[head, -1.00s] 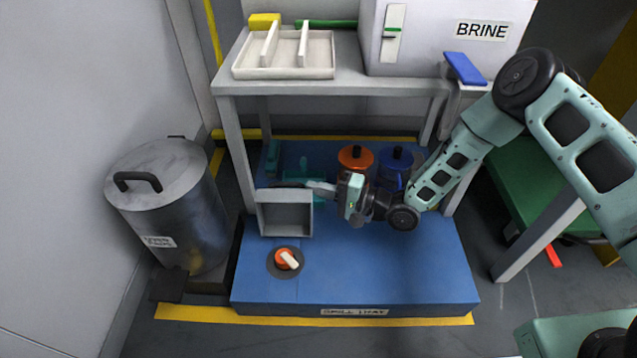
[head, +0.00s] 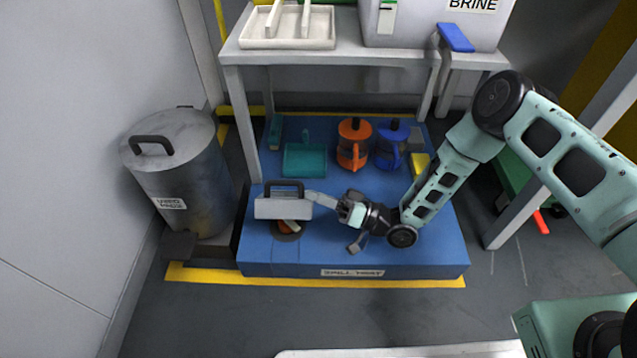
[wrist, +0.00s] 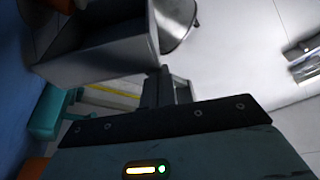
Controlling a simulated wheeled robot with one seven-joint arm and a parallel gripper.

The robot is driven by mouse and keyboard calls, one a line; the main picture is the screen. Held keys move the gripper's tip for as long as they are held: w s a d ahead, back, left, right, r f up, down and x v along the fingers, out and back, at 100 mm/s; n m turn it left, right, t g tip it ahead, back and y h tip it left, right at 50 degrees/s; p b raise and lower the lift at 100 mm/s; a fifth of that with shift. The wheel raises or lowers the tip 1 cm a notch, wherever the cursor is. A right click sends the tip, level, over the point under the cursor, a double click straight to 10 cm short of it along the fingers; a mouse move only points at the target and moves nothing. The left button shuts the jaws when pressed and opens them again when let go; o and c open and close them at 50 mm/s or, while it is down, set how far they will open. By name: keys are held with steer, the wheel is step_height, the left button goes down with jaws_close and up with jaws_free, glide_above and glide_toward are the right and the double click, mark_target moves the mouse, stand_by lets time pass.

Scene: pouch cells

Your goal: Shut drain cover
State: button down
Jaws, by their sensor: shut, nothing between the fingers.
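The drain cover (head: 283,209) is a grey box-like lid with a dark handle on top. In the head view it is tilted forward over the drain, with its front edge raised. The cover also shows at the upper left of the wrist view (wrist: 100,55). My gripper (head: 312,197) is shut and empty at the cover's right rear side. Its fingertips reach the cover's edge, and I cannot tell if they press on it.
The blue spill tray (head: 385,245) lies under a grey table (head: 360,70). A teal dustpan (head: 304,160), an orange can (head: 354,145) and a blue can (head: 390,150) stand behind the cover. A metal bin (head: 180,175) stands at left.

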steer(key=shift+n, duration=0.7)
steer(key=shift+s+f, duration=1.6)
steer(key=shift+s, duration=0.2)
